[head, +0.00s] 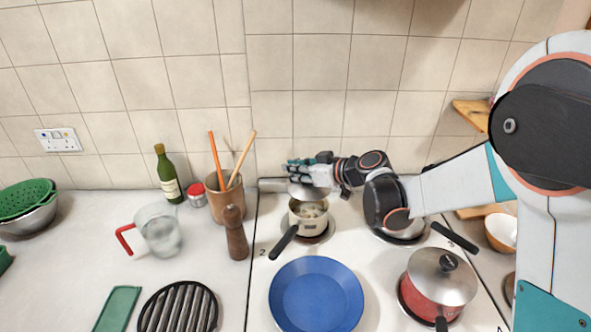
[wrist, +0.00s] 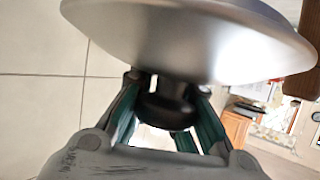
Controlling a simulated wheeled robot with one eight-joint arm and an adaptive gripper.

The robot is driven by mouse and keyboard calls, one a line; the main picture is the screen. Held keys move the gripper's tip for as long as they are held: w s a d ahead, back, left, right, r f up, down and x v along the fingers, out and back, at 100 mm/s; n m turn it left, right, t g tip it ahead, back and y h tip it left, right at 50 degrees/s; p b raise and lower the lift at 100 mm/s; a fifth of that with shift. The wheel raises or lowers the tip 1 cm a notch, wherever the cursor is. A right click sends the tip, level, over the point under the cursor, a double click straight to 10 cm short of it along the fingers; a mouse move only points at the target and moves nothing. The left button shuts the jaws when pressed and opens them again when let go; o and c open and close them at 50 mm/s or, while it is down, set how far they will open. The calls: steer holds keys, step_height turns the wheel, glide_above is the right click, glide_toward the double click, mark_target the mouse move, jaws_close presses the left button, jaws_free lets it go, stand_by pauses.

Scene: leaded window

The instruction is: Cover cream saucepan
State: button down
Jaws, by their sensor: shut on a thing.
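The cream saucepan (head: 310,226) stands on the back-left of the hob, its black handle toward the front left. Food shows inside, so its top is at least partly open to view. My gripper (head: 303,174) is just above and behind the pan. It is shut on the black knob (wrist: 167,105) of a silver lid (wrist: 190,38), which fills the top of the wrist view. In the head view the lid (head: 308,192) shows as a grey shape below the fingers, near the pan's back rim. I cannot tell whether lid and pan touch.
A blue pan (head: 316,295) sits in front, and a red saucepan with a metal lid (head: 441,277) at front right. Another pan (head: 402,236) is partly hidden under my arm. A pepper mill (head: 235,233) and utensil crock (head: 225,200) stand to the left.

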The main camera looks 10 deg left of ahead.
steer(key=shift+f+b, duration=1.6)
steer(key=shift+f, duration=0.9)
steer(key=shift+f+b, duration=0.6)
steer(key=shift+b, duration=0.2)
stand_by(0.5)
stand_by(0.4)
steer(key=c, duration=0.8)
jaws_free()
steer(key=shift+c, duration=0.2)
steer(key=shift+r+p, duration=2.15)
steer(key=shift+r, duration=1.35)
steer(key=shift+d, duration=0.1)
